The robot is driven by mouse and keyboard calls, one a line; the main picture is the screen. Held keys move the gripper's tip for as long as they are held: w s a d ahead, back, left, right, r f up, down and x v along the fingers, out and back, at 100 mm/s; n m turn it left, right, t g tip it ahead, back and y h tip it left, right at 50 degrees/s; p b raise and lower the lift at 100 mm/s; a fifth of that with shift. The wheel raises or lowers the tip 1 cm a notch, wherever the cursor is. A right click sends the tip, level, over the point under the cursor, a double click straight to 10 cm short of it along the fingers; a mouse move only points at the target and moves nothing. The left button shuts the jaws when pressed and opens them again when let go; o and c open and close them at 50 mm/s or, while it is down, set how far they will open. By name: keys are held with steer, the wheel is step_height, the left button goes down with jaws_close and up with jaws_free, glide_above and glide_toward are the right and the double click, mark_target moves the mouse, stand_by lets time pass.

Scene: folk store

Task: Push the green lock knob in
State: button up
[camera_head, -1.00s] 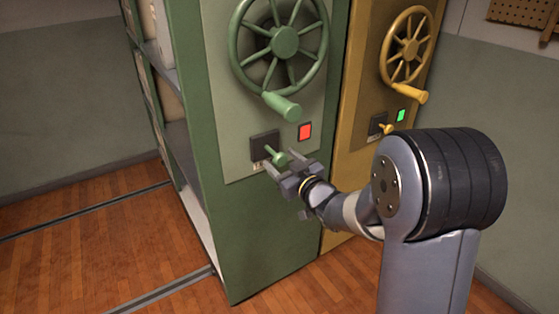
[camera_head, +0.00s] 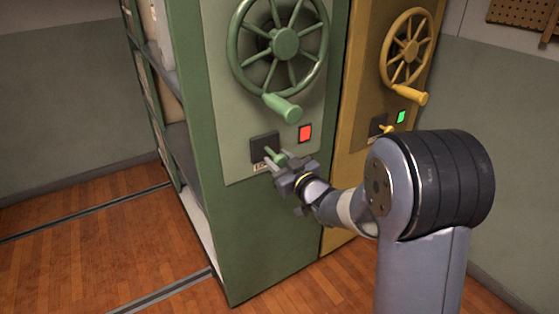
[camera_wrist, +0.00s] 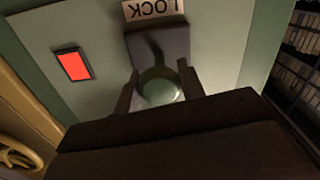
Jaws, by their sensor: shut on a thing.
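The green lock knob (camera_head: 275,155) sticks out from a dark square plate (camera_head: 264,146) on the green cabinet's front panel. My gripper (camera_head: 277,160) is at the knob, with its fingers on either side of it. In the wrist view the rounded green knob (camera_wrist: 159,88) sits between the two dark fingers of my gripper (camera_wrist: 160,95), below the dark plate (camera_wrist: 158,45) and an upside-down LOCK label (camera_wrist: 153,8). My gripper is shut on the knob.
A red-lit square (camera_head: 305,133) is right of the knob. The green handwheel (camera_head: 286,42) with its handle (camera_head: 282,107) is above. A yellow cabinet (camera_head: 352,160) with its own wheel, knob and green light stands to the right. Wooden floor (camera_head: 90,240) is clear at left.

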mark_target(273, 153)
jaws_close()
steer(key=shift+x, duration=1.45)
steer(key=shift+w+a+r, duration=0.1)
steer(key=shift+w+r, duration=0.05)
steer(key=o, duration=0.9)
jaws_free()
steer(key=shift+w, duration=0.1)
steer(key=v, duration=1)
steer(key=shift+s+d+p, duration=0.25)
steer(key=shift+s+p, duration=0.1)
steer(key=shift+p, duration=0.05)
